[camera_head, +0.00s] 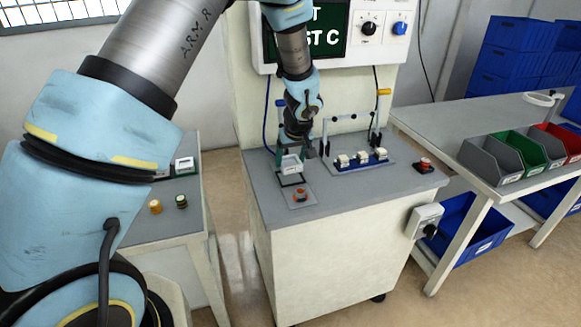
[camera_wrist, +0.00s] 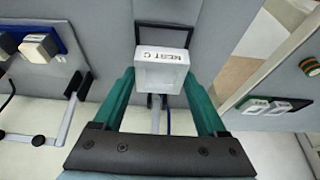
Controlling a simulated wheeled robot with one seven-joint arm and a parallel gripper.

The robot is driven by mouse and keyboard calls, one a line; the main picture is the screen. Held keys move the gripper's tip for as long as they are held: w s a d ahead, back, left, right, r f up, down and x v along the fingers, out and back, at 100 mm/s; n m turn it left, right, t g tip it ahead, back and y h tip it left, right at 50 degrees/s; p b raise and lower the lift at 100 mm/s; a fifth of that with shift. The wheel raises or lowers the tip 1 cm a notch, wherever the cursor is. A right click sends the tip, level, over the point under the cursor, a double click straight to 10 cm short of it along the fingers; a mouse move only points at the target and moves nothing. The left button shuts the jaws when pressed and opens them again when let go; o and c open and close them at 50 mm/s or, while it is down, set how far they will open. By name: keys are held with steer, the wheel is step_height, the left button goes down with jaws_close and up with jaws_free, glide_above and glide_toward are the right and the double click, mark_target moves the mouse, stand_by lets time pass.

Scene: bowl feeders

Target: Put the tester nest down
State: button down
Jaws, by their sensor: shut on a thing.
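The tester nest (camera_wrist: 160,72) is a white block with a label reading "NEST C", upside down in the wrist view. It also shows in the head view (camera_head: 290,165). My gripper (camera_wrist: 160,84) is shut on it, one green finger at each side; the gripper also shows in the head view (camera_head: 289,150). A black square outline (camera_wrist: 176,27) lies on the grey bench top, partly covered by the nest in the wrist view. In the head view the outline (camera_head: 292,182) shows just in front of and below the nest. I cannot tell how large the gap is.
Right of the nest, a blue rack (camera_head: 362,166) holds several white blocks on the bench, beside an upright bar frame (camera_head: 379,112). An orange button (camera_head: 300,195) sits near the front edge, a red button (camera_head: 424,163) at the right. The tester panel (camera_head: 335,35) stands behind.

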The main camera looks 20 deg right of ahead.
mark_target(291, 167)
steer(key=shift+f, duration=1.7)
steer(key=shift+f, duration=0.15)
jaws_free()
steer(key=shift+r, duration=0.3)
steer(key=b+v, duration=0.1)
steer(key=v, duration=1)
steer(key=shift+s+r+b, duration=0.15)
steer(key=shift+r+b, duration=0.2)
